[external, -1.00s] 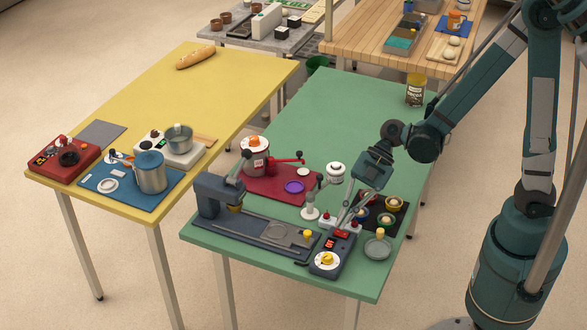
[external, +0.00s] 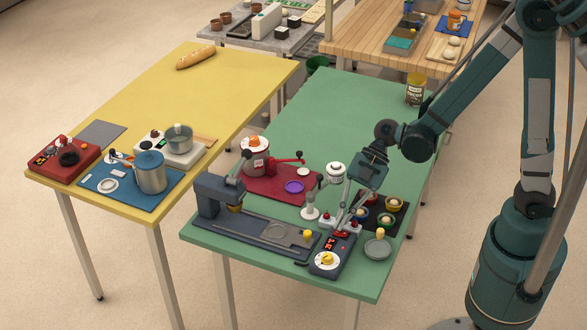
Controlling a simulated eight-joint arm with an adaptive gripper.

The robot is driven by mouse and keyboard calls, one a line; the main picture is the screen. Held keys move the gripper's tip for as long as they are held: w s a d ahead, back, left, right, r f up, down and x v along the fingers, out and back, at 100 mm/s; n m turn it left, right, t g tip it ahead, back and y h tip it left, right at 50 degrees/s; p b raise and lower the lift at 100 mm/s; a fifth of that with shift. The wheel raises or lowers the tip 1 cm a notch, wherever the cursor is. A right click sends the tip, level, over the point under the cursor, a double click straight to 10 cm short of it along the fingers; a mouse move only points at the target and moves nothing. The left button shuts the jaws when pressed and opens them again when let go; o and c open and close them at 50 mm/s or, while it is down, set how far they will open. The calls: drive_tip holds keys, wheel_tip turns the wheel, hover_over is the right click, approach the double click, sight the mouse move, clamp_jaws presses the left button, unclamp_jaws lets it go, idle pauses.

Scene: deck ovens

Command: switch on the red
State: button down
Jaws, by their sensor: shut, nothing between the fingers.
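A dark control box (external: 323,266) with a yellow-and-white dial (external: 327,259) and a small red display (external: 329,243) stands at the front of the green table. Just behind it is a small light unit with red parts (external: 326,217). My gripper (external: 342,222) points down over this area, shut and empty, with its fingertips close to the red parts. I cannot tell whether the tips touch anything. The fingers partly hide the red parts. A red unit (external: 83,150) with a dark round top stands on the yellow table at the left, away from my gripper.
A grey-blue press-like machine (external: 215,193) stands left of my gripper. A red mat (external: 262,190) holds a pot behind it. A dark tray with small bowls (external: 400,222) and a grey-green dish (external: 377,250) are to the right. The green table's far half (external: 340,115) is mostly clear.

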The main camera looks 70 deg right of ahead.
sight(348, 232)
drive_tip(key=shift+s, duration=0.2)
drive_tip(key=shift+s, duration=0.6)
drive_tip(key=shift+r, duration=0.15)
drive_tip(key=shift+s+r+p, duration=0.2)
drive_tip(key=shift+r+p, duration=0.2)
drive_tip(key=shift+r, duration=0.1)
drive_tip(key=shift+s+r+p, duration=0.2)
drive_tip(key=shift+r+p, duration=0.15)
drive_tip(key=shift+r, duration=0.1)
drive_tip(key=shift+s+d+r+p, duration=0.1)
drive_tip(key=shift+s+r+p, duration=0.1)
drive_tip(key=shift+r+p, duration=0.3)
drive_tip(key=shift+s+d+r+p, duration=0.1)
drive_tip(key=shift+s+r+p, duration=0.15)
drive_tip(key=shift+r, duration=0.45)
drive_tip(key=p+v, duration=0.2)
drive_tip(key=v, duration=0.7)
drive_tip(key=shift+s, duration=0.2)
drive_tip(key=shift+d+f, duration=0.15)
drive_tip(key=shift+w+d+r+t, duration=0.1)
drive_tip(key=shift+w+r+t, duration=0.15)
drive_tip(key=shift+w, duration=0.3)
